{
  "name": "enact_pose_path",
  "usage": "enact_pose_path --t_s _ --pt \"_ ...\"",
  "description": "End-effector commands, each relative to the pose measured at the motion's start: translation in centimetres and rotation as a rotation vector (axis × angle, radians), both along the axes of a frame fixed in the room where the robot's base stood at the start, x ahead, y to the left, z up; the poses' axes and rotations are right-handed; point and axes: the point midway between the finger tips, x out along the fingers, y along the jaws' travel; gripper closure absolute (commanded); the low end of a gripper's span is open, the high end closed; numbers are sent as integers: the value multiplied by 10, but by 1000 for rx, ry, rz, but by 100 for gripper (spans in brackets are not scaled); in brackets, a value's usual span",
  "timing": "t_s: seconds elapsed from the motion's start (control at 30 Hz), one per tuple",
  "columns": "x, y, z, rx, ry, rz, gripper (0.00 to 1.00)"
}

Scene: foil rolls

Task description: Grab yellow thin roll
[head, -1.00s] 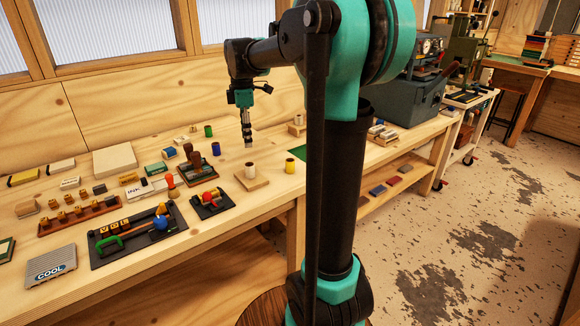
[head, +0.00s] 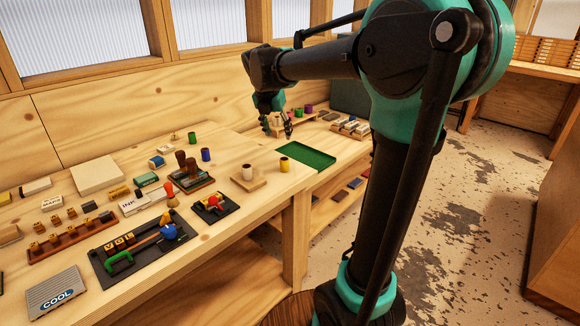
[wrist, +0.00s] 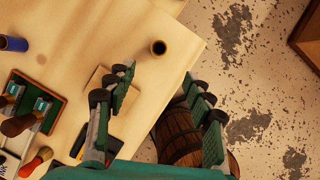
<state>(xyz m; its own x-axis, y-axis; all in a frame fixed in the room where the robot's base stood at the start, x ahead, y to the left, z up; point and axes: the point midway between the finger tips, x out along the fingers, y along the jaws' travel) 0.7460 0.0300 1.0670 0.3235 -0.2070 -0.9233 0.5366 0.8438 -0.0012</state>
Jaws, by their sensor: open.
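The yellow thin roll (head: 284,164) stands upright on the workbench, left of the green tray and right of the pale roll on a wooden block. In the wrist view a small upright roll (wrist: 158,47) with a dark hole, apparently the yellow one, stands near the bench edge, just beyond the fingertips. My gripper (wrist: 160,73) is open and empty, its two fingers spread apart. In the head view my gripper (head: 288,132) hangs above the back part of the bench, behind the yellow roll and apart from it.
The pale roll (head: 247,172) stands on its wooden block, partly hidden by a finger in the wrist view. A blue roll (head: 205,154) and a green roll (head: 192,138) stand further left. The green tray (head: 308,155) is empty. Stamps (head: 187,165) crowd the bench left.

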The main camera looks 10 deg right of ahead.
Motion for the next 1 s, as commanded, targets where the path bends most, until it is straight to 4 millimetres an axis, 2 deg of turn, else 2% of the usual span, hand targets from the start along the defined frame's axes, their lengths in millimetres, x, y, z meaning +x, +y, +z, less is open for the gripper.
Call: enact_pose_path --t_s 0.1,0.4,0.77,1.0 --pt "8 -6 -23 1 1 -4 48" --pt "26 -18 -76 1 0 -5 48" --pt "35 -23 -103 1 1 -4 48" --pt "45 -28 -135 2 0 -6 48"
